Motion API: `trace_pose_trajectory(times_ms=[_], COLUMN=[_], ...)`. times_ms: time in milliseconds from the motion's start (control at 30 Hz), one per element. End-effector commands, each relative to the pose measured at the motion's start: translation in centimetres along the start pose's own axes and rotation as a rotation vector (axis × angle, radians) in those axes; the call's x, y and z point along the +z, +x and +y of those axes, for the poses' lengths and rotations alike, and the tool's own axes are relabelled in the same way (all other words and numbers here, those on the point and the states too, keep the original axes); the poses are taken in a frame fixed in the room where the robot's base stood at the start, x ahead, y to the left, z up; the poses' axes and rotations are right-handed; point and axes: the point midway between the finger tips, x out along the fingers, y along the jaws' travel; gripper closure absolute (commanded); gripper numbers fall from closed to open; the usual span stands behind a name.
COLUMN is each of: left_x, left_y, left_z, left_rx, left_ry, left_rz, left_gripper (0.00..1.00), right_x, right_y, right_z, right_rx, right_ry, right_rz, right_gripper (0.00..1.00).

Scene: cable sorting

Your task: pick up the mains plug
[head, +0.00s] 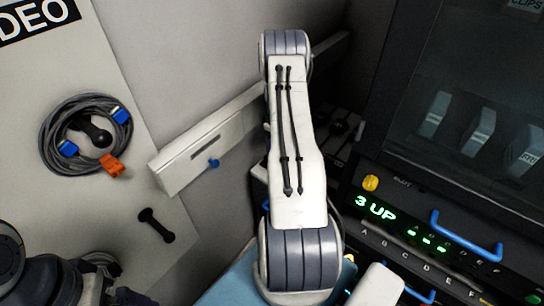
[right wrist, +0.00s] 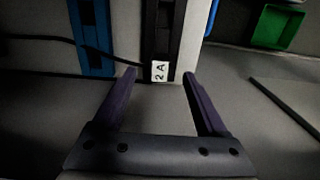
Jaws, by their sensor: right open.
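I cannot make out the mains plug for certain in either view. My left gripper is not in view.
A coiled grey cable (head: 52,122) with blue and orange connectors hangs on the left panel. A white ledge (head: 205,145) juts from the wall. A dark console (head: 440,215) with blue handles is at right. The right wrist view shows a blue upright piece (right wrist: 92,35) and a green bin (right wrist: 277,27).

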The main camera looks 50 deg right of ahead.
Motion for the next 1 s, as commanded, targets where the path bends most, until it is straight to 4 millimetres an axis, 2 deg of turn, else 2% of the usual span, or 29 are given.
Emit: trace_pose_trajectory(times_ms=[267,367,533,833,967,1000], left_x=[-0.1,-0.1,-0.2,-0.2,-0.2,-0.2], left_y=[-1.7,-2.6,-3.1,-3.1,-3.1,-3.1], left_z=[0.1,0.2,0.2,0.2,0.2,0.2], left_rx=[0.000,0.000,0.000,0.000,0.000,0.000], left_ry=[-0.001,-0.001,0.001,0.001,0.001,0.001], left_rz=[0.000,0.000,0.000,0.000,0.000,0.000], left_gripper=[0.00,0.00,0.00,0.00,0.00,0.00], right_x=[0.2,0.3,0.3,0.3,0.3,0.3], right_y=[2.0,3.4,5.5,6.0,5.9,5.9], right_z=[0.0,0.0,0.1,0.1,0.1,0.1], right_rx=[-0.003,-0.003,-0.002,0.001,0.000,0.000], right_ry=[0.002,0.003,0.004,0.005,0.005,0.004], right_rz=[-0.002,-0.002,-0.001,0.001,0.001,0.001], right_gripper=[0.25,0.25,0.25,0.25,0.75,0.90])
